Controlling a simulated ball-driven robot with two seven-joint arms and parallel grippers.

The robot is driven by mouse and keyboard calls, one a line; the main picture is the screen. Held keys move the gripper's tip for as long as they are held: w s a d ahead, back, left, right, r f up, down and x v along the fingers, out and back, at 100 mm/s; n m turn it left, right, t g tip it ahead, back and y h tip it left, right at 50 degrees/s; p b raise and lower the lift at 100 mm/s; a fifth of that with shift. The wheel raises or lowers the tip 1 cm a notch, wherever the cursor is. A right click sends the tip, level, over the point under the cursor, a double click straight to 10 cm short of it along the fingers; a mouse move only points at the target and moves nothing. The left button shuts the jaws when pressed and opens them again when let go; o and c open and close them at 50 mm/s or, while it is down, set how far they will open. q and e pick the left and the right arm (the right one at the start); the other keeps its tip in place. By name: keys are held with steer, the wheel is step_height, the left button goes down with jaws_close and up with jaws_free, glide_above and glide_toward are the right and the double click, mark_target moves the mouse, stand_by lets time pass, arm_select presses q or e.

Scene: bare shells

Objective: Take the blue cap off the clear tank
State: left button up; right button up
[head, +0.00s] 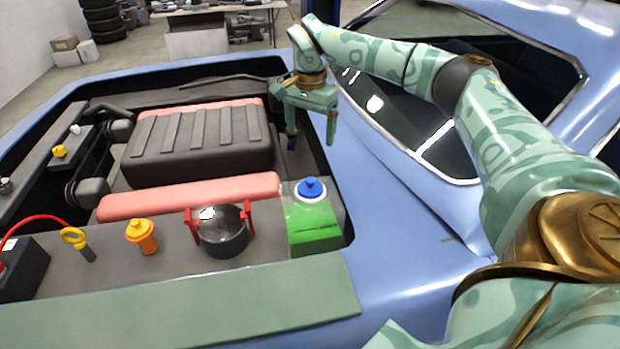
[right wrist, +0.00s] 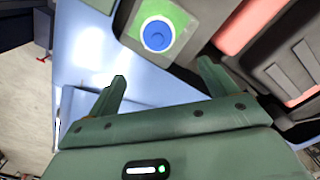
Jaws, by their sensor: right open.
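The clear tank (head: 314,228) with green liquid stands at the right end of the engine bay. Its blue cap (head: 310,188) sits on the white neck on top. In the right wrist view the blue cap (right wrist: 157,35) and the tank (right wrist: 183,17) show at the top, beyond the fingers. My right gripper (head: 311,142) is open and empty, above the bay's far right corner, behind the tank and apart from it. The same gripper (right wrist: 163,85) shows with its fingers spread in the right wrist view. My left gripper is not in view.
Left of the tank stand a dark pot-like reservoir (head: 222,230) with red clips, an orange cap (head: 141,235) and a yellow dipstick ring (head: 74,238). A black ribbed engine cover (head: 198,143) lies behind. The blue fender (head: 395,215) right of the tank is clear.

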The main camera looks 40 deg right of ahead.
steer(key=b, duration=0.2)
glide_above(310, 179)
step_height(310, 179, down, 10)
steer(key=shift+w+d+r, duration=0.15)
steer(key=shift+r, duration=0.05)
steer(key=shift+f, duration=0.55)
steer(key=f, duration=0.5)
steer(key=shift+s+b, duration=0.2)
steer(key=shift+b, duration=0.15)
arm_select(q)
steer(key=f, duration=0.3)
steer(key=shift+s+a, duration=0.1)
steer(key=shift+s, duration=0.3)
arm_select(e)
steer(key=c, duration=1.1)
